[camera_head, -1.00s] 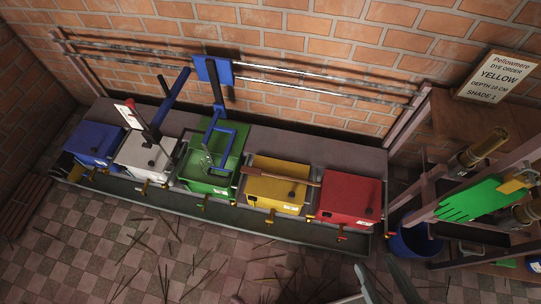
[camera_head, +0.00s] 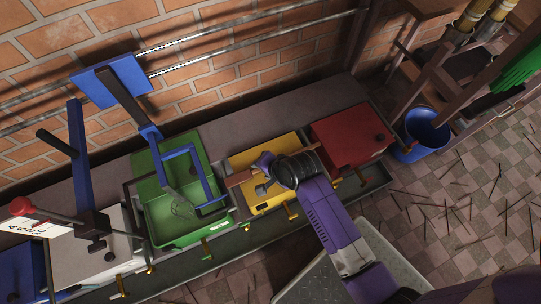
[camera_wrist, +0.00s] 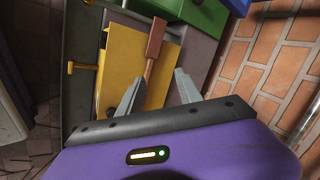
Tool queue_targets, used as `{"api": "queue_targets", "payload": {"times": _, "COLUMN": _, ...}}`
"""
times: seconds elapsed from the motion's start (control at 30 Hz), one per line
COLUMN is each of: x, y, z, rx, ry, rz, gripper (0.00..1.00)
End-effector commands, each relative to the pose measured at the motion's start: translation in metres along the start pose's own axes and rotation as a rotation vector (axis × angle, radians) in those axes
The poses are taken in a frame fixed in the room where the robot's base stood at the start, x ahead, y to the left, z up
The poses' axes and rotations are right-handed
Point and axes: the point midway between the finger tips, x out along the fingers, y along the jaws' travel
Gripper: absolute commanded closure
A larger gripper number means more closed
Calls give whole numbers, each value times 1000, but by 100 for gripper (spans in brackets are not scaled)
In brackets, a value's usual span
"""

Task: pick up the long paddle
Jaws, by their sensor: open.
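The long paddle (camera_head: 240,179) is brown and wooden. It lies across the yellow box (camera_head: 285,145), partly hidden by my gripper and wrist in the head view. In the wrist view the paddle (camera_wrist: 154,42) shows a wide reddish-brown end at the top and a thinner shaft that runs down between my fingers. My gripper (camera_wrist: 160,78) is open, with one grey finger on each side of the shaft. No contact between the fingers and the paddle is visible. In the head view my gripper (camera_head: 260,178) is over the yellow box.
The green box (camera_head: 170,180) with a blue lever frame stands left of the yellow box, and the red box (camera_head: 345,138) stands right. A blue bucket (camera_head: 425,130) is beyond the red box. A brick wall (camera_head: 230,50) with metal rails is behind.

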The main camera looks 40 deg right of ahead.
Motion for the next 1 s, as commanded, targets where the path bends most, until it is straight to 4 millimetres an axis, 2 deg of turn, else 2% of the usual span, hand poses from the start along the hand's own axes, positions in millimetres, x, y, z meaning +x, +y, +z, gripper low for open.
{"api": "queue_targets", "payload": {"times": 0.03, "x": 33, "y": 7, "z": -23, "rx": 56, "ry": -2, "rz": 44, "gripper": 58}}
{"api": "queue_targets", "payload": {"times": 0.1, "x": 56, "y": 15, "z": -49, "rx": 140, "ry": -12, "rz": 121, "gripper": 58}}
{"api": "queue_targets", "payload": {"times": 0.2, "x": 78, "y": 30, "z": -89, "rx": 257, "ry": -8, "rz": 236, "gripper": 58}}
{"api": "queue_targets", "payload": {"times": 0.3, "x": 87, "y": 47, "z": -126, "rx": 364, "ry": 9, "rz": 343, "gripper": 58}}
{"api": "queue_targets", "payload": {"times": 0.43, "x": 87, "y": 65, "z": -162, "rx": 467, "ry": 40, "rz": 449, "gripper": 58}}
{"api": "queue_targets", "payload": {"times": 0.6, "x": 83, "y": 77, "z": -183, "rx": 532, "ry": 64, "rz": 514, "gripper": 58}}
{"api": "queue_targets", "payload": {"times": 1.0, "x": 118, "y": 97, "z": -184, "rx": 538, "ry": 65, "rz": 522, "gripper": 58}}
